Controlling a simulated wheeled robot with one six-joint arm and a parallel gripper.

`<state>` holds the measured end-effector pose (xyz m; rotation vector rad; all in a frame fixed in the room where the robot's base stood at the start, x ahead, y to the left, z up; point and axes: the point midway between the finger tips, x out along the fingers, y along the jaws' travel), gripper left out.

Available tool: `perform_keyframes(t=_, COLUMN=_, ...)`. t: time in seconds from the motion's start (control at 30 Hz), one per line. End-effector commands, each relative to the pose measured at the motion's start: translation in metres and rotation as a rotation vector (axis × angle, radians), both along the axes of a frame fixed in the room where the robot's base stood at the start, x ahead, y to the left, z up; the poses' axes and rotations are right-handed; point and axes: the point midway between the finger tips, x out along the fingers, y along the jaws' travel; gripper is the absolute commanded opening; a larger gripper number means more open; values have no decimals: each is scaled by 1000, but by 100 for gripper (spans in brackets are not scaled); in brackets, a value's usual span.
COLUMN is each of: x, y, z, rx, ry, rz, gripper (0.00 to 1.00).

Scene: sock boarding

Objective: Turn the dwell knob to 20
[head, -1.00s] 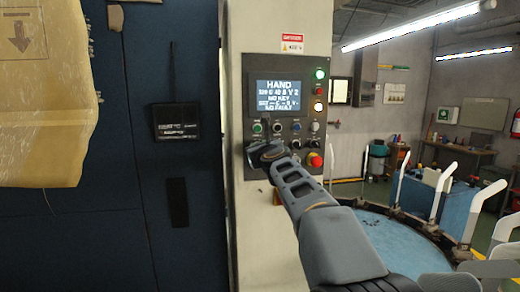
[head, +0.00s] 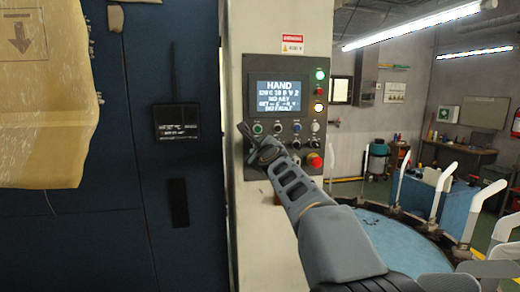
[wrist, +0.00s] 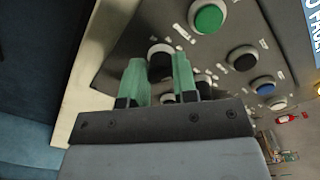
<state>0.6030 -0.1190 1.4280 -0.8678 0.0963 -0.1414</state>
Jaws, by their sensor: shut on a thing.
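The control panel (head: 258,99) is dark grey, on a pale column, with a lit screen (head: 279,95) reading HAND on top. Its smaller lines are too blurred to read surely. My gripper (head: 258,143) is at the panel's lower left and hides the controls there. In the wrist view, the green fingers of my gripper (wrist: 160,79) are on both sides of a black knob (wrist: 160,60), shut on it. I cannot read its scale or pointer, so its setting and label are unclear.
Beside the held knob are a green button (wrist: 207,17), a blue button (wrist: 264,85) and other small knobs. A red emergency button (head: 314,160) is at the panel's lower right. A round blue table (head: 370,232) with upright white forms stands to the right.

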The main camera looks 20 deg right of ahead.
Motion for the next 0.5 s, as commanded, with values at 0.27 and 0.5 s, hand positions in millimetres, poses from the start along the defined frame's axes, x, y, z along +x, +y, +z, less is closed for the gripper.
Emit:
perform_keyframes(t=0.27, x=0, y=1, z=2, rx=-260, ry=49, rz=-1, gripper=3)
perform_keyframes(t=0.5, x=0, y=1, z=2, rx=-466, ry=90, rz=0, gripper=3)
